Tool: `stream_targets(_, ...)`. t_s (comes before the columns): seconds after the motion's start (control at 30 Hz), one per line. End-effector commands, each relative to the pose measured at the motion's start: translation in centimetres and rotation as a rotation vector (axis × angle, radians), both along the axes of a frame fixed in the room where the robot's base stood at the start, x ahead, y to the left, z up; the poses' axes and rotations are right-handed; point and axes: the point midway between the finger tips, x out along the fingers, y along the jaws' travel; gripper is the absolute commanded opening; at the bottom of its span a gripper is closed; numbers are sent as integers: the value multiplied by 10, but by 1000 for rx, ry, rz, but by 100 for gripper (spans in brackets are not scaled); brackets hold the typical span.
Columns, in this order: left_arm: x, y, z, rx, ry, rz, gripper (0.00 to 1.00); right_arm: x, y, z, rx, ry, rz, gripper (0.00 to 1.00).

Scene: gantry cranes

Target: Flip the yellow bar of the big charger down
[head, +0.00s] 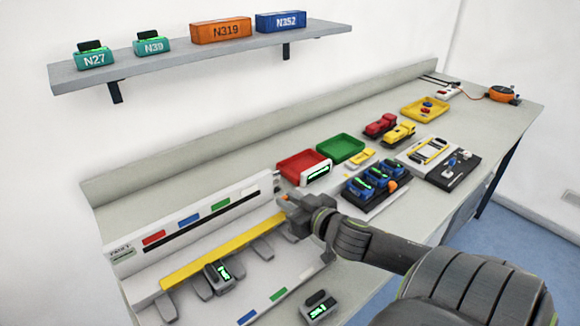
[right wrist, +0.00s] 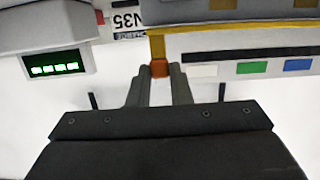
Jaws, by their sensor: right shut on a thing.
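The big charger (head: 130,228) is the long white unit at the front left, with a back panel carrying coloured marks. Its yellow bar (head: 220,252) runs lengthwise over the grey prongs, in front of the panel. In the right wrist view a yellow arm of the bar (right wrist: 157,47) ends in an orange tab (right wrist: 160,66). My right gripper (head: 291,203) is at the bar's right end. In the right wrist view its fingers (right wrist: 160,76) are shut on the orange tab. The fingers partly hide the tab. My left gripper is out of view.
Grey batteries with green displays sit at the charger (head: 219,276) and at the front (head: 319,306). A wall shelf (head: 215,53) holds labelled boxes.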

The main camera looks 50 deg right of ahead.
Motion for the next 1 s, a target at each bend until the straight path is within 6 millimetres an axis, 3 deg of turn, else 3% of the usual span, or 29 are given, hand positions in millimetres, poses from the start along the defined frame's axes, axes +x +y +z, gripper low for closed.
stream_targets(0.07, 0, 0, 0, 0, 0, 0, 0, 0, 0, 1, -1, -2, 2, 0)
stream_targets(0.1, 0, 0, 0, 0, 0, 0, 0, 0, 0, 1, -1, -2, 2, 21)
stream_targets(0.27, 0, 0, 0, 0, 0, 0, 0, 0, 0, 1, -1, -1, 1, 40)
stream_targets(0.67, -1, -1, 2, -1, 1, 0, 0, -7, 0, 1, -4, 2, 0, 40)
stream_targets(1.0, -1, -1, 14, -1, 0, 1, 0, -55, 6, 12, -3, 5, 1, 40)
